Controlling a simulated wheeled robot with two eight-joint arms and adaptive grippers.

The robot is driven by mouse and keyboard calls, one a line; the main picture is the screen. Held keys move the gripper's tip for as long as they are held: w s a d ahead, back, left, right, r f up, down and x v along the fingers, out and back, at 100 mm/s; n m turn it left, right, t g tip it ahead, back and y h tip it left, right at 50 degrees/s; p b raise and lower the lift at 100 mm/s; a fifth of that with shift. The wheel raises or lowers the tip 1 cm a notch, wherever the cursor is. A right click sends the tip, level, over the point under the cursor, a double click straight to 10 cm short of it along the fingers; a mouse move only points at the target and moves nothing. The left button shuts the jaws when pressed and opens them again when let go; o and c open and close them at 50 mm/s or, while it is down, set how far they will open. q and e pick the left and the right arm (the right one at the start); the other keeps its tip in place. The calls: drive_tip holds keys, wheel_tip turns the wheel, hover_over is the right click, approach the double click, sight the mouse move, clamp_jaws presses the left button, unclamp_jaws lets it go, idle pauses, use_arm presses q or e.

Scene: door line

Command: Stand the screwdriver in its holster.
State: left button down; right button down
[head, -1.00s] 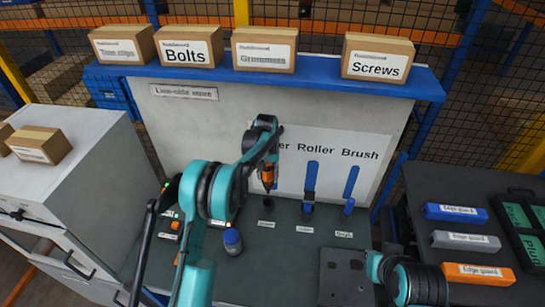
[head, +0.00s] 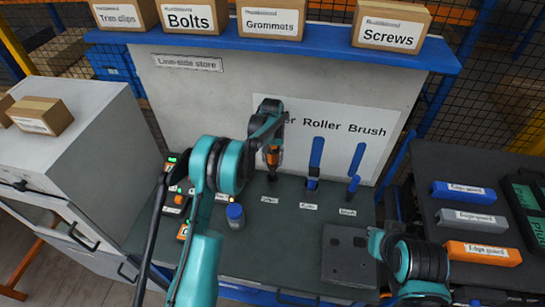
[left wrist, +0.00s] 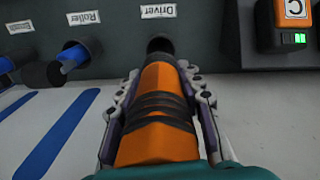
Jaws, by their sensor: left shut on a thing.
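My left gripper (head: 272,157) is shut on the screwdriver (head: 274,152), which has an orange handle with dark bands. It points downward, roughly upright, at the wall-side edge of the bench. In the left wrist view the fingers (left wrist: 160,105) lie along both sides of the handle (left wrist: 155,145). The handle's far end lines up with the dark round holster (left wrist: 160,45) beside the "Driver" label (left wrist: 158,11). The handle hides the shaft there, so I cannot tell whether the tip is inside. My right gripper does not show; only part of that arm does.
Blue-handled tools stand in the roller holder (head: 313,170) and the brush holder (head: 353,187), to the right. A blue-capped jar (head: 235,216) stands in front on the left. A dark plate (head: 348,256) lies front right. Edge guards (head: 468,217) lie on the right-hand table.

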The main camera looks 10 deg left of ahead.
sight(272, 153)
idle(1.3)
use_arm(q)
drive_tip(key=shift+f+b, duration=0.15)
drive_tip(key=shift+b, duration=0.25)
drive_tip(key=shift+f+b, duration=3.25)
drive_tip(key=shift+f, duration=0.9)
drive_tip(key=c, duration=0.9)
unclamp_jaws()
drive_tip(key=shift+s, duration=0.1)
wheel_tip(272, 153, up, 12)
drive_tip(key=shift+r, duration=0.1)
